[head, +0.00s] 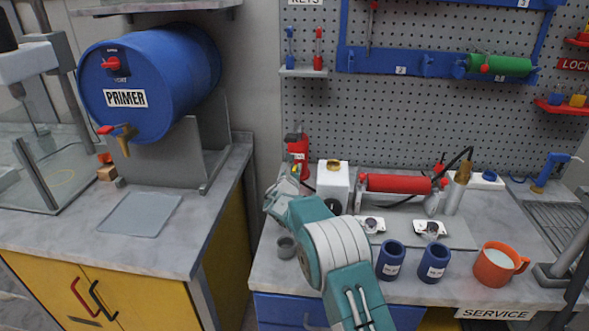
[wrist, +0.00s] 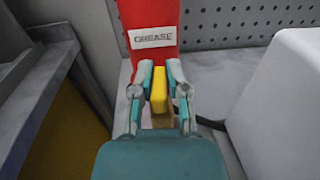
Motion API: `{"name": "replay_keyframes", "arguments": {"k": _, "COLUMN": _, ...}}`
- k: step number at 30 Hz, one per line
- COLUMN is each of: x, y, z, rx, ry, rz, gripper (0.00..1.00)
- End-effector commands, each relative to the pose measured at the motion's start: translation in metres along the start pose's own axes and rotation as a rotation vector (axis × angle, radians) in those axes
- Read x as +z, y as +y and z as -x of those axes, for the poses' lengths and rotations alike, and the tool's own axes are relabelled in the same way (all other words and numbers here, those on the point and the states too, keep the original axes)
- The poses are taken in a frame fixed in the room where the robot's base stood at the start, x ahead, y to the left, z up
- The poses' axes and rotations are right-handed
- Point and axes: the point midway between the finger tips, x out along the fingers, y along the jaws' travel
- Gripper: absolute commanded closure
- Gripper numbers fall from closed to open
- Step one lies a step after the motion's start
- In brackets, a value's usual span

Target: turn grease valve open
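The red grease container (wrist: 150,14), with a white GREASE label, stands upright at the top of the wrist view. In the head view the red container (head: 298,148) is at the left end of the right bench, partly behind my arm. A yellow valve handle (wrist: 159,90) sticks out below the label. My gripper (wrist: 160,78) has one finger on each side of this handle, closed in against it with little or no gap showing. In the head view my gripper (head: 283,190) is just in front of the container, and the handle is hidden there.
A white box (head: 332,186) stands close to the right of my gripper. A small grey cup (head: 286,246) is below it. Blue cups (head: 391,261) and an orange mug (head: 497,264) stand near the front edge. A blue PRIMER drum (head: 150,85) is on the left bench.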

Motion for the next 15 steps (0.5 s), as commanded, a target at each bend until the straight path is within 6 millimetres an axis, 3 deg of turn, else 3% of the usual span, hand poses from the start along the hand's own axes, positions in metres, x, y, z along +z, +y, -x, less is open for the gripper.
{"name": "replay_keyframes", "arguments": {"k": 15, "x": 0.0012, "y": 0.0011, "z": -0.0005, "rx": 0.082, "ry": -0.005, "rz": 0.002, "gripper": 1.0}}
